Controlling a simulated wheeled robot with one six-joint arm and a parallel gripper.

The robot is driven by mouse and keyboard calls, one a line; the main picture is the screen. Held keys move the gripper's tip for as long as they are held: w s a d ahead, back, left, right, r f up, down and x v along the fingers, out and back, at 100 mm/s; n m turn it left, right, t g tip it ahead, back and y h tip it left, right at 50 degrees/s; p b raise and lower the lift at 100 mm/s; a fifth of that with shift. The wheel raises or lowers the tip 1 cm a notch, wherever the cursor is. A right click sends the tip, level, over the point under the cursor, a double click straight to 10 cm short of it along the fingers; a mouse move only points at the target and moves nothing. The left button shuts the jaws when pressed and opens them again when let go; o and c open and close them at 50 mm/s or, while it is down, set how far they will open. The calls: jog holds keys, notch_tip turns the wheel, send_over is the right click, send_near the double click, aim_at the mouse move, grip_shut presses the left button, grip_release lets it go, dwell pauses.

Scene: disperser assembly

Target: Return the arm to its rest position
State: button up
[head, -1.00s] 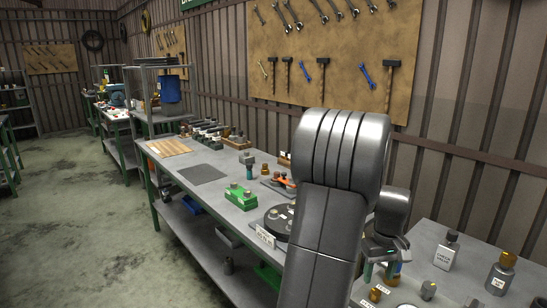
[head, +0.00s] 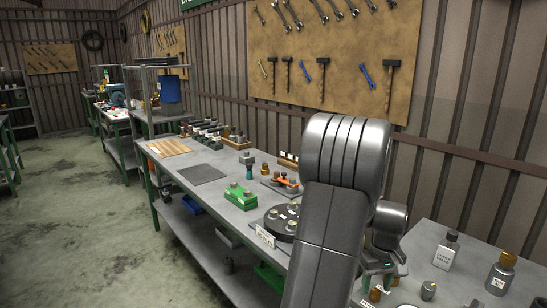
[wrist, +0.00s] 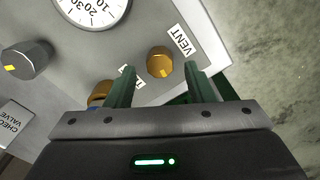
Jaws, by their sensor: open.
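Past the fingertips is a brass knob (wrist: 160,62) beside a VENT label (wrist: 183,41) on a grey panel. I cannot tell how far above the knob the fingers are. In the head view my gripper (head: 377,274) is low at the right, over the near bench, partly hidden by my own arm link.
The near bench holds a CHECK VALVE block (head: 446,252) and a brass-topped bottle (head: 501,274). The wrist view shows a dial gauge (wrist: 92,8) and a grey knob (wrist: 27,60). The long bench has a green block (head: 241,196) and a black round fixture (head: 282,220).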

notch_tip(320, 180, down, 2)
jog(key=shift+f, duration=0.1)
jog(key=shift+m, duration=0.4)
jog(key=m, duration=0.8)
jog(key=shift+d+m, duration=0.15)
jog(key=shift+m, duration=0.15)
jog(key=m, duration=0.2)
jog(key=m+p, duration=0.1)
jog(key=m, duration=0.1)
jog(key=shift+s+r+m, duration=0.1)
jog(key=shift+r+m, duration=0.1)
jog(key=shift+m, duration=0.1)
jog(key=m, duration=0.5)
jog(key=shift+s, duration=0.1)
